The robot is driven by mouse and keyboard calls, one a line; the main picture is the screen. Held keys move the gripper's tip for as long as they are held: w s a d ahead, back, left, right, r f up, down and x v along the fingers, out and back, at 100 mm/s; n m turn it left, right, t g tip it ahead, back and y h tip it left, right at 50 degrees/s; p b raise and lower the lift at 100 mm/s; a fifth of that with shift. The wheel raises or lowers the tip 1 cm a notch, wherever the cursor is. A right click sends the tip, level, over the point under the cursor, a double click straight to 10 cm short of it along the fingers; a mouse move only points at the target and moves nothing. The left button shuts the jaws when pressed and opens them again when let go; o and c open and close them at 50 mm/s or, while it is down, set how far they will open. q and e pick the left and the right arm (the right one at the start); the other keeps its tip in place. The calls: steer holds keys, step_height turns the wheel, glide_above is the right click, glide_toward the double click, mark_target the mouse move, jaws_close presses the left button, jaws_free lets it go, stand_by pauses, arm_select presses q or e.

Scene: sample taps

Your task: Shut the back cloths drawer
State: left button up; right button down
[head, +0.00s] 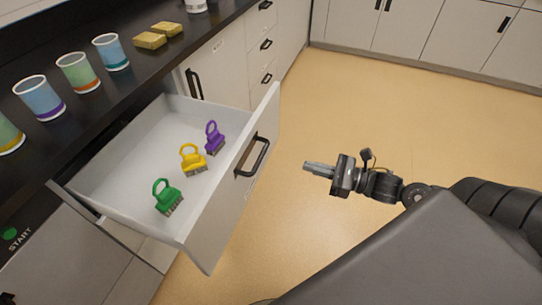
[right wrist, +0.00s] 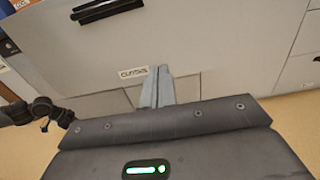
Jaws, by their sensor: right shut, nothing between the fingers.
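The drawer (head: 222,218) stands pulled well out from under the dark counter in the head view. Its front carries a black bar handle (head: 253,157). In the right wrist view the drawer front (right wrist: 190,35) fills the upper part, with a label reading CLOTHS (right wrist: 133,72) and the black handle (right wrist: 108,9) at the top. My right gripper (head: 308,166) is shut and empty, out in front of the drawer front and to the right of the handle, apart from it in the head view. Its fingers (right wrist: 160,76) point toward the front beside the label. My left gripper is not shown.
Several cups (head: 78,72) and two yellow sponges (head: 158,35) stand on the counter (head: 150,75). A START button (head: 10,234) sits at lower left. Floor (head: 320,120) right of the drawer is clear.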

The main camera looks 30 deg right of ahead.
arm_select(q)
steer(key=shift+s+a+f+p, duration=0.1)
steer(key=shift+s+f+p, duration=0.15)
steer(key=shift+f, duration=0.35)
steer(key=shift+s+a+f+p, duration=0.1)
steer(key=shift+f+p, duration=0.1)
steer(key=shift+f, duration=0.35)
arm_select(e)
steer(key=x, duration=1.2)
steer(key=shift+w, duration=0.2)
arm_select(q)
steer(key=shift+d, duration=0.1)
arm_select(e)
steer(key=shift+w+a, duration=0.1)
steer(key=shift+a, duration=0.1)
